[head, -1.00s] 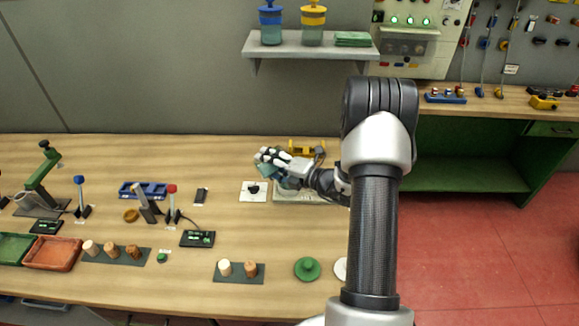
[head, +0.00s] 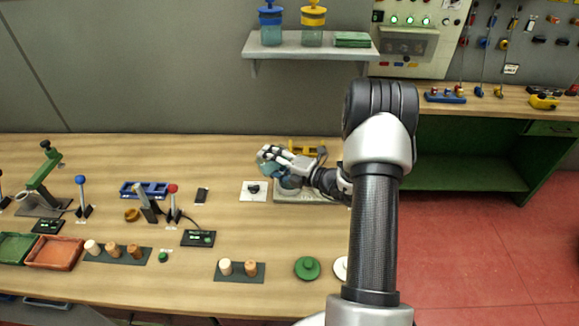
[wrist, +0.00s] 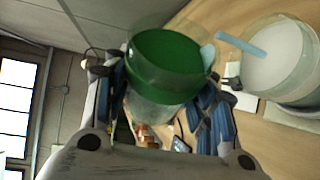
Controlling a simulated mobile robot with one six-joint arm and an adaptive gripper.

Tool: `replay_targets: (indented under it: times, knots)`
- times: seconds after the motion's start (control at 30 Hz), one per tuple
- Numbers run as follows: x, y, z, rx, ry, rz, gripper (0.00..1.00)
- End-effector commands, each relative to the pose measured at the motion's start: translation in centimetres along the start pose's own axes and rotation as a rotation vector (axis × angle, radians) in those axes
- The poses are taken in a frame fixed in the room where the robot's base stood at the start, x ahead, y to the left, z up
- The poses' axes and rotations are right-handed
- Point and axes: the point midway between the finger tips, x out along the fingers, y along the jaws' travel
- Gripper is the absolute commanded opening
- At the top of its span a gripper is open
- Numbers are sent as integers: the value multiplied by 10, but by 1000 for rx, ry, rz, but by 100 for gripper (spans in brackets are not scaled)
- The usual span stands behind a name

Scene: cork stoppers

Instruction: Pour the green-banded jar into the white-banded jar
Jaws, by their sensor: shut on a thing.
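The green-banded jar (wrist: 165,62) is clear with a deep green part and sits between the fingers of my gripper (wrist: 155,105) in the wrist view. My gripper is shut on it. In the head view the gripper (head: 284,160) holds this jar above the bench, and the fingers partly cover it. The white-banded jar (wrist: 278,72) is at the right of the wrist view, apart from the held jar, with pale contents. In the head view it is a small round shape (head: 289,186) just below the gripper, partly hidden. I cannot tell the held jar's exact tilt.
A white card with a black knob (head: 253,190) lies left of the white-banded jar. A yellow fixture (head: 305,148) stands behind the gripper. A green lid (head: 307,268) and a partly hidden white lid (head: 341,268) lie near the front edge. A light blue strip (wrist: 241,45) shows beside the white-banded jar.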

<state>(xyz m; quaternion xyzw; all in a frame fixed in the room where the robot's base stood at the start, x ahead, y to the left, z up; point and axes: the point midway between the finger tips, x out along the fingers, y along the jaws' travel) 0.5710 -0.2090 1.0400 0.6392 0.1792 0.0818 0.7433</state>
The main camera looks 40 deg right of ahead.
Motion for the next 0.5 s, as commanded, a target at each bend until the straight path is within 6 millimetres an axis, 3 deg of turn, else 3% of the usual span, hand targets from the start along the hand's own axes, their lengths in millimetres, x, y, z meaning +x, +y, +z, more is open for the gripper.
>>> replay_targets:
  times: [0.5]
  knots:
    - [-1,2,2,35,4,16,17]
